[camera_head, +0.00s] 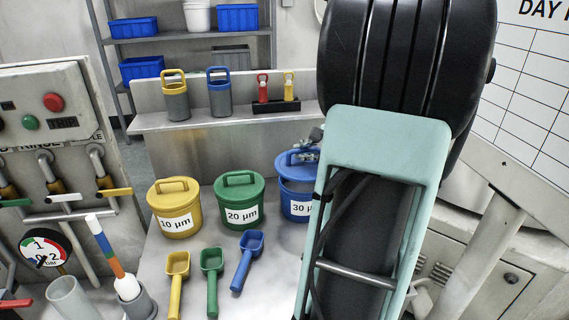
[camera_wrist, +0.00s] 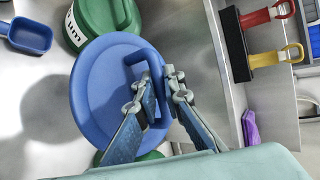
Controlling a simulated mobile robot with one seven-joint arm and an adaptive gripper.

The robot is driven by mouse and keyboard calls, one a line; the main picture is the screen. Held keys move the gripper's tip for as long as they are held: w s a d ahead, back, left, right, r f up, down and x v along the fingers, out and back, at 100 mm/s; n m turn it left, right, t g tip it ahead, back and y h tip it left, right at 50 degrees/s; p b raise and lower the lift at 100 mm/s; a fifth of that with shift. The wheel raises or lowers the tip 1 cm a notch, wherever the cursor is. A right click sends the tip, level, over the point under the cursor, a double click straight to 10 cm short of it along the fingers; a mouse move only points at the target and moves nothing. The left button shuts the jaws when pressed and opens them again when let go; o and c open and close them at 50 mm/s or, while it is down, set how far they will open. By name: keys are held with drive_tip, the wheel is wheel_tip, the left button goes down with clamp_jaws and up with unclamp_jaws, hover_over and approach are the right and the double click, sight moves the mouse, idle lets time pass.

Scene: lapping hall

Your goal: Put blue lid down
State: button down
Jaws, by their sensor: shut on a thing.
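The blue lid (camera_head: 292,163) is a round disc with a raised handle, at the blue 30 µm tub (camera_head: 292,191) in the head view. I cannot tell whether it touches the tub's rim. In the wrist view the lid (camera_wrist: 100,100) fills the middle and hides what is beneath it. My gripper (camera_wrist: 157,95) is shut on the lid's handle (camera_wrist: 137,62), with one finger on each side. In the head view my arm covers the tub's right side, and only a little of my gripper (camera_head: 316,138) shows.
The green 20 µm tub (camera_head: 239,204) and yellow 10 µm tub (camera_head: 176,212) stand to the left, lidded. Yellow (camera_head: 176,280), green (camera_head: 212,283) and blue (camera_head: 246,262) scoops lie in front. A ledge behind holds two canisters and a small black rack (camera_head: 275,107).

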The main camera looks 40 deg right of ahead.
sight(303, 149)
drive_tip(key=w+d+f, duration=0.2)
drive_tip(key=w+d, duration=0.1)
drive_tip(key=shift+w+d+f, duration=0.2)
drive_tip(key=shift+w+f, duration=0.05)
drive_tip(key=w+d+f, duration=0.3)
drive_tip(key=f, duration=0.5)
drive_tip(key=shift+f+p, duration=0.2)
drive_tip(key=shift+p, duration=0.1)
drive_tip(key=shift+w+f, duration=0.1)
drive_tip(key=shift+f, duration=0.05)
drive_tip(key=c, duration=2)
unclamp_jaws()
drive_tip(key=shift+c, duration=0.2)
